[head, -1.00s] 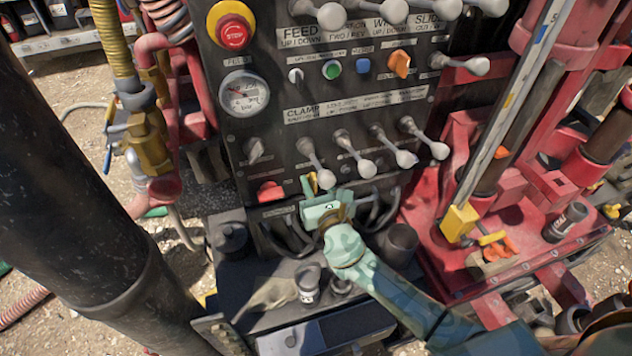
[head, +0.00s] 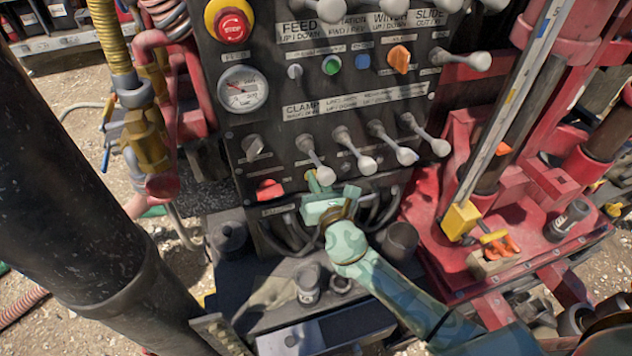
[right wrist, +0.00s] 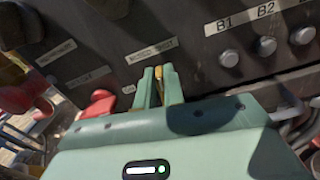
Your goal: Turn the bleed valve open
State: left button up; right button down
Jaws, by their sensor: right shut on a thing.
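A small yellow handle, which I take to be the bleed valve, sits low on the dark control panel (head: 285,158), under the lower row of levers. It shows as a thin yellow strip (right wrist: 172,84) at the fingers in the right wrist view. My right gripper (head: 317,183) comes up from the lower right and is shut on this handle. Its pale green fingers (right wrist: 157,86) cover most of the handle, so its exact angle is hard to tell. My left gripper is not in view.
A red knob (head: 270,189) is just left of the handle. Several grey-knobbed levers (head: 318,160) hang close above my right gripper. A pressure gauge (head: 243,90) and a red stop button (head: 232,27) are higher up. Black hoses (head: 290,235) loop below the panel.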

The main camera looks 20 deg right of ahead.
jog(key=m, duration=0.1)
jog(key=m+b, duration=0.2)
jog(key=shift+d+f, duration=0.25)
jog(key=shift+d, duration=0.05)
jog(key=m, duration=0.1)
jog(key=m+b, duration=0.1)
jog(key=m, duration=0.2)
jog(key=shift+d+f+b, duration=0.15)
jog(key=shift+d+b, duration=0.1)
jog(key=shift+b, duration=0.1)
jog(key=m, duration=0.1)
jog(key=m+b, duration=0.1)
jog(key=m, duration=0.1)
jog(key=shift+d+f+m, duration=0.2)
jog(key=shift+f+m, duration=0.05)
jog(key=shift+m, duration=0.15)
jog(key=shift+d+f+m+b, duration=0.15)
jog(key=shift+m+b, duration=0.15)
jog(key=shift+m, duration=0.6)
jog(key=shift+a+f+m+b, duration=0.1)
jog(key=shift+m+b, duration=0.15)
jog(key=shift+m, duration=0.65)
jog(key=c, duration=1.5)
grip_release()
